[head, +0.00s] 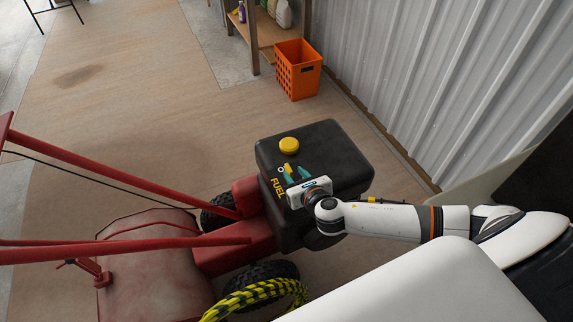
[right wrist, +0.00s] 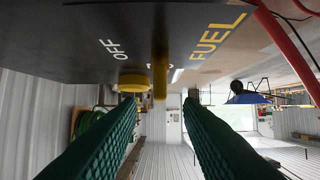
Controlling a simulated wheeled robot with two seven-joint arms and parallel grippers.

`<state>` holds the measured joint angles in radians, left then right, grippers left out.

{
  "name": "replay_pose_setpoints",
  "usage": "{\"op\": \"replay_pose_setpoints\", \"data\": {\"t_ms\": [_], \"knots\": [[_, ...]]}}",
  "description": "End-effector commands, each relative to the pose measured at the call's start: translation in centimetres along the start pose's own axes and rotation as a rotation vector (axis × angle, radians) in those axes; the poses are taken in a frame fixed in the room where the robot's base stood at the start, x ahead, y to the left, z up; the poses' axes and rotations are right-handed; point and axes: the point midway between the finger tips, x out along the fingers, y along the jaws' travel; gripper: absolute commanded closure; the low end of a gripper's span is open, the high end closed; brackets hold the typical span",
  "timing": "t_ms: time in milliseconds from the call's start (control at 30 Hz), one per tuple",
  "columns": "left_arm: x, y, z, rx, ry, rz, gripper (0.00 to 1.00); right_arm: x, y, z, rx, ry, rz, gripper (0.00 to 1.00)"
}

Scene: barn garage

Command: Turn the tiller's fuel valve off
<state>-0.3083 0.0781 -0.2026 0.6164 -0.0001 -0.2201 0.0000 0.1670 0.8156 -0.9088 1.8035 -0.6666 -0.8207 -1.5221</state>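The red tiller (head: 150,260) has a black engine block (head: 325,150) with a yellow cap (head: 289,145) and a yellow FUEL label (head: 278,188). The yellow fuel valve lever (head: 288,167) is on the block's side, and it also shows in the right wrist view (right wrist: 160,68). There, a white OFF mark (right wrist: 112,48) is left of it, and the lever partly covers another white mark. My right gripper (head: 296,176) is open at the lever; its green fingers (right wrist: 159,104) are spread to either side of it, with no contact visible. My left gripper is not in view.
An orange basket (head: 298,70) stands by the corrugated wall (head: 430,80), beside a wooden shelf (head: 262,35) with bottles. Red handlebars (head: 120,172) reach left from the tiller. The floor behind the tiller is clear.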

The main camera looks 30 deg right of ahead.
Motion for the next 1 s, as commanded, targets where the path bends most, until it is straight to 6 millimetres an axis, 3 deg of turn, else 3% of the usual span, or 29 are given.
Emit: {"op": "replay_pose_setpoints", "data": {"t_ms": [100,300,733,933,1000], "knots": [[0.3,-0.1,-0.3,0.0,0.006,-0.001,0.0,2.5,0.0,0.0,0.001,0.002,0.003,0.67],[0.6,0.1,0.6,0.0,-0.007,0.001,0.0,5.3,0.0,0.1,0.003,0.0,0.001,0.67],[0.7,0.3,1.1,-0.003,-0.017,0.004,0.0,6.3,0.0,0.0,0.003,-0.001,0.0,0.67],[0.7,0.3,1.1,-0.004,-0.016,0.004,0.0,6.3,0.0,0.0,0.003,-0.001,0.0,0.98],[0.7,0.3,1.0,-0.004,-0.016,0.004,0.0,6.3,0.0,0.0,0.003,-0.001,0.0,1.0]]}}
